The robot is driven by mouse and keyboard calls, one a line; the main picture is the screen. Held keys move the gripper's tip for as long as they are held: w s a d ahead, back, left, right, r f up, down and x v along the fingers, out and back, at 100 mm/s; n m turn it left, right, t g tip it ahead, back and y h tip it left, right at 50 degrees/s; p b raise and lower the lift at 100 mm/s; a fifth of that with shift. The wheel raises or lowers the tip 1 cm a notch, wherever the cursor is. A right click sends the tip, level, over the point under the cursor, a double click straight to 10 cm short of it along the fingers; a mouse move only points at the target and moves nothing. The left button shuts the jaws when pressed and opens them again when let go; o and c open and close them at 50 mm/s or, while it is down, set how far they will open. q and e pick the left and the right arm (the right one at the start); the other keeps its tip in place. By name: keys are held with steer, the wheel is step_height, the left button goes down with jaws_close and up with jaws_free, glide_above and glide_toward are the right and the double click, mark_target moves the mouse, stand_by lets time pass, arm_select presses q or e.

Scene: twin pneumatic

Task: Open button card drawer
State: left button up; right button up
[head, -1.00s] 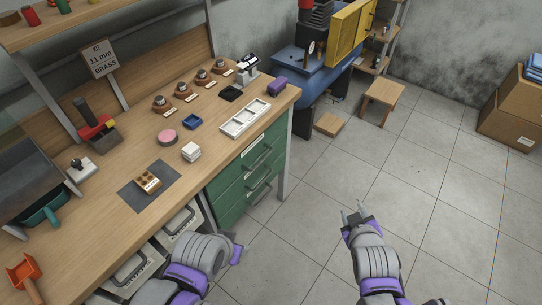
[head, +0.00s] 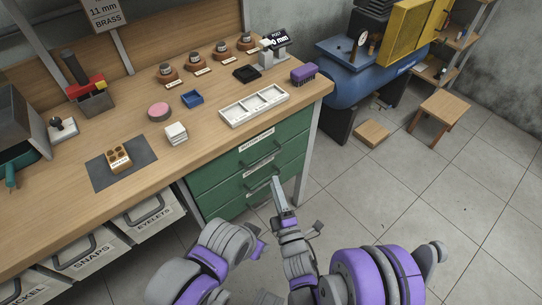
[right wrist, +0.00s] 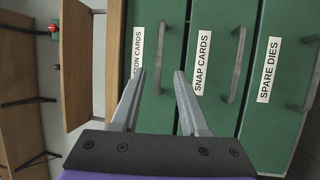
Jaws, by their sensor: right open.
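The button card drawer (head: 233,163) is the top green drawer under the bench and looks shut. Its handle (head: 262,159) is grey. In the right wrist view its label, partly hidden by a finger, ends in "TON CARDS", and its handle (right wrist: 162,45) shows upright between my open fingertips. My right gripper (head: 277,181) is open and empty, pointing at the drawer fronts. I cannot tell how far it is from the handle; no contact is clear. My left gripper (head: 257,249) is low in front of the bench, its fingers not clear.
Below are the snap cards drawer (right wrist: 213,20) and the spare dies drawer (right wrist: 283,30), both shut. A metal bench leg (head: 308,155) stands right of the drawers. Grey bins (head: 145,217) sit to their left. The floor (head: 400,195) to the right is mostly clear.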

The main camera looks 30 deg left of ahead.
mark_target(267, 157)
steer(key=p+x, duration=0.2)
steer(key=x, duration=0.8)
steer(key=shift+w, duration=0.1)
arm_select(q)
step_height(267, 157, up, 3)
steer(key=shift+s+r, duration=0.1)
steer(key=shift+r, duration=0.1)
arm_select(e)
steer(key=shift+c, duration=0.2)
jaws_close()
stand_by(0.6)
